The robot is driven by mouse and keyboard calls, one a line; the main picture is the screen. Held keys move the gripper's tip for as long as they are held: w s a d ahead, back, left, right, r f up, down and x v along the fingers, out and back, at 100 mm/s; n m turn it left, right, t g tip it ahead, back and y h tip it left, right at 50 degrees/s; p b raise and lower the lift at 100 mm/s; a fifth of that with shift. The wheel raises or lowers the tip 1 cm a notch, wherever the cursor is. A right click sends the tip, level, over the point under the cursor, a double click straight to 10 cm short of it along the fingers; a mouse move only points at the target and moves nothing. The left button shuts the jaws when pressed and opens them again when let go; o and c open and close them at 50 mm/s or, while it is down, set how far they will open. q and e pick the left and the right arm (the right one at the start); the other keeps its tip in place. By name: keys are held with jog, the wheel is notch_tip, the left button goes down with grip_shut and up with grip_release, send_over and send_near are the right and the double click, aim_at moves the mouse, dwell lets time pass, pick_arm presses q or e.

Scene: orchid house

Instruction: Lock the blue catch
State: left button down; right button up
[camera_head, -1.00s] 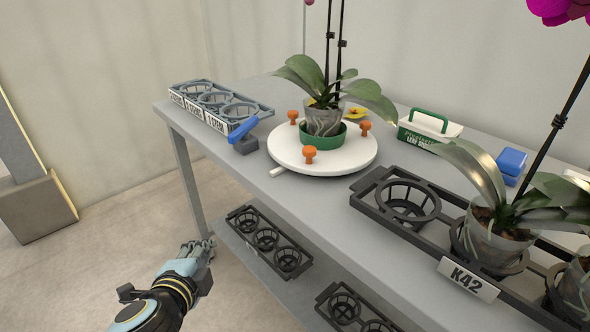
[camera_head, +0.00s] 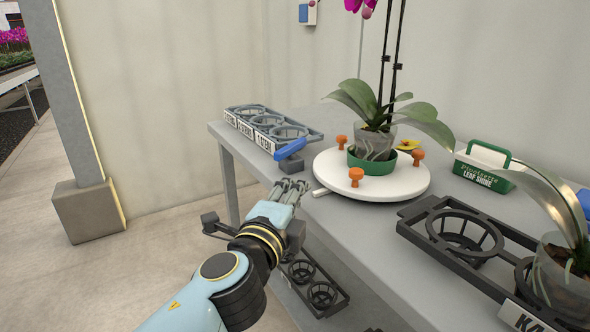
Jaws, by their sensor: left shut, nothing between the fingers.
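The blue catch (camera_head: 290,149) is a blue lever on a dark block at the table's front edge, just left of the white turntable (camera_head: 330,181). The lever lies tilted, its right end higher than its left. My left gripper (camera_head: 296,186) is shut and empty, just below and in front of the catch, apart from it as far as I can tell. A potted orchid (camera_head: 375,142) stands in a green saucer (camera_head: 405,160) on the turntable, with orange knobs (camera_head: 356,177) around it. My right gripper is not in view.
A grey three-ring rack (camera_head: 268,128) stands behind the catch. A dark pot tray (camera_head: 425,232) and a green-and-white Leaf Shine carrier (camera_head: 484,169) are to the right. Another rack (camera_head: 318,290) sits on the lower shelf.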

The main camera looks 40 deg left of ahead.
aim_at(289, 163)
pick_arm(q)
jog(key=p+x, duration=0.1)
jog(key=x, duration=0.8)
jog(key=shift+w, duration=0.2)
jog(key=a, duration=0.3)
jog(key=shift+w+a, duration=0.15)
jog(key=shift+a, duration=0.45)
jog(key=shift+a+m+h, duration=0.2)
jog(key=shift+m+h, duration=0.2)
jog(key=shift+h, duration=0.2)
jog(key=shift+s+a+m+t+h, duration=0.3)
jog(key=shift+m+h, duration=0.2)
jog(key=shift+h, duration=0.2)
